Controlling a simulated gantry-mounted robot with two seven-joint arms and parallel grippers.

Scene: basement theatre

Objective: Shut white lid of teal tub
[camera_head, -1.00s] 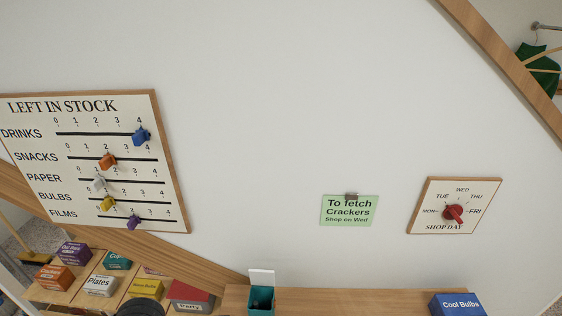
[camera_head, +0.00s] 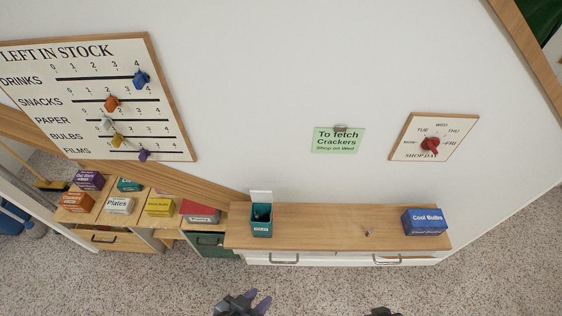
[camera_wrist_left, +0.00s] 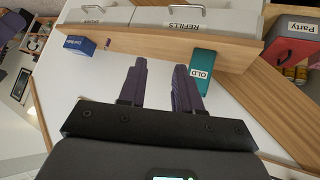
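The teal tub (camera_head: 262,230) stands upright at the left end of the wooden shelf top. Its white lid (camera_head: 261,197) stands raised at the back against the wall, so the tub is open and dark inside. In the left wrist view the tub (camera_wrist_left: 200,76) carries a label reading OLD; I cannot make out its lid there. My left gripper (camera_head: 254,298) is at the bottom of the head view, in front of the shelf and apart from the tub. Its fingers (camera_wrist_left: 158,82) are spread and empty. Only a dark bit of my right gripper (camera_head: 383,311) shows at the bottom edge.
Drawers with handles (camera_head: 284,261) are below. A lower shelf with several boxes is left. The shelf's middle is mostly clear.

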